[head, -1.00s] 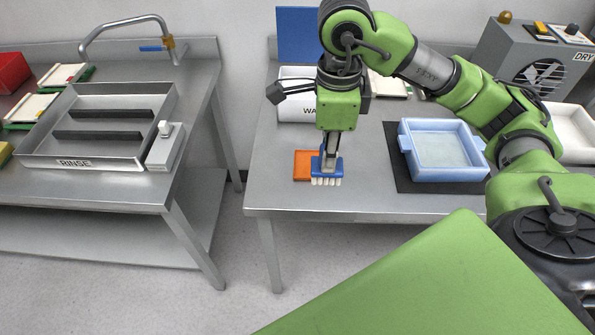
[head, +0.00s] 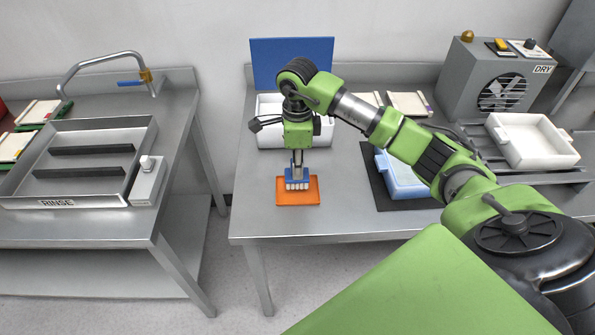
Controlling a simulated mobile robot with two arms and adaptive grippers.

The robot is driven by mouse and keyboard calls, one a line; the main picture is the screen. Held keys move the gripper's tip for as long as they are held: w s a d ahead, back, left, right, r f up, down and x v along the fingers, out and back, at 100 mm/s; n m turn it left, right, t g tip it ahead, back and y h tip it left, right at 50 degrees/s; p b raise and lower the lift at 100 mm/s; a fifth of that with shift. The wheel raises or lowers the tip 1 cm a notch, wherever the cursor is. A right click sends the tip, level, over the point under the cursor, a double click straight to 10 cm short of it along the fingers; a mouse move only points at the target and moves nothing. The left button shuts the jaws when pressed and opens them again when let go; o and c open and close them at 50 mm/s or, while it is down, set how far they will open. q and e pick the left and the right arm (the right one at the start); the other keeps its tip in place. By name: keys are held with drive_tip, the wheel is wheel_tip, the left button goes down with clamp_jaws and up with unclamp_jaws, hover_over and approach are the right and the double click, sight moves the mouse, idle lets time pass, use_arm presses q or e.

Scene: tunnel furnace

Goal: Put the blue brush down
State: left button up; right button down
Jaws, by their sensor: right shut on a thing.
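The blue brush (head: 297,173) with white bristles is in my right gripper (head: 298,160), in the head view. My right gripper is shut on it and points down. The brush is over the flat orange mat (head: 298,199), near the front left of the middle steel table (head: 345,215). The bristles appear at or just above the mat; I cannot tell if they touch it. My left gripper is out of view.
A white bin (head: 270,108) stands behind my right gripper. A light blue tray (head: 398,185) on a dark mat lies to the right, partly hidden by my arm. The DRY unit (head: 490,75) and a white tray (head: 530,145) are further right. The rinse basin (head: 75,190) is left, across a gap.

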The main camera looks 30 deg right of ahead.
wheel_tip(320, 180, down, 2)
drive_tip(key=shift+s+f+p, duration=0.1)
drive_tip(key=shift+s+p, duration=0.05)
drive_tip(key=shift+p, duration=0.5)
drive_tip(key=shift+f, duration=0.4)
drive_tip(key=c, duration=2.4)
unclamp_jaws()
drive_tip(key=shift+f+b, duration=0.1)
drive_tip(key=shift+b, duration=0.25)
drive_tip(key=o, duration=0.4)
drive_tip(key=shift+o, duration=0.2)
